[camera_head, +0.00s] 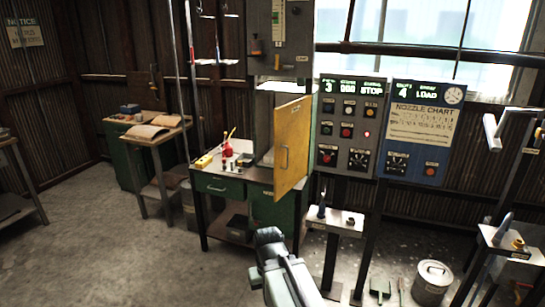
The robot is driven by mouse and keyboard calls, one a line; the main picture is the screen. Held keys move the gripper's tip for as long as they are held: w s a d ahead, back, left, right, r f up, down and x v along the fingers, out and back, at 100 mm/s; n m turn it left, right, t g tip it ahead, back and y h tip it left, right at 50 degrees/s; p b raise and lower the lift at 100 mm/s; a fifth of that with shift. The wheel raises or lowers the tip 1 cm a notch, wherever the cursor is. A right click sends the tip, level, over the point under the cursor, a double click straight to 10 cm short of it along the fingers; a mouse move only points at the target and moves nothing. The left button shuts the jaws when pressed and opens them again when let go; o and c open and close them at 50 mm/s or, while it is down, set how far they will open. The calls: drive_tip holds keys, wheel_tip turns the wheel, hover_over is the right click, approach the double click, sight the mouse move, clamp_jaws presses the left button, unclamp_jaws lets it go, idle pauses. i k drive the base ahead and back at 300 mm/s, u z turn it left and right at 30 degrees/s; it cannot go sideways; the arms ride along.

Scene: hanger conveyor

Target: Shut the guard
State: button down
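The guard appears to be the yellow panel (293,150) with a small upright handle (285,159), standing at the right end of the green-drawered bench. It is swung out at an angle toward me, so it looks open. Behind it, the opening of the grey cabinet is partly hidden. My gripper (268,237) is at the bottom centre, below the panel and apart from it. Its fingers are not clear at this angle, and I see nothing held in it.
A grey control panel (349,131) and a blue nozzle-chart panel (419,130) stand to the right. A small stand (336,222) with tools is right of my gripper. A lidded bin (432,283) sits on the floor at right. Floor is clear at lower left.

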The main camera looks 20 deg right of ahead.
sight(292, 120)
drive_tip(key=u, duration=0.15)
drive_tip(key=i, duration=1.55)
drive_tip(key=z, duration=0.65)
drive_tip(key=k, duration=0.85)
drive_tip(key=z, duration=0.2)
drive_tip(key=i, duration=0.85)
drive_tip(key=u, duration=0.05)
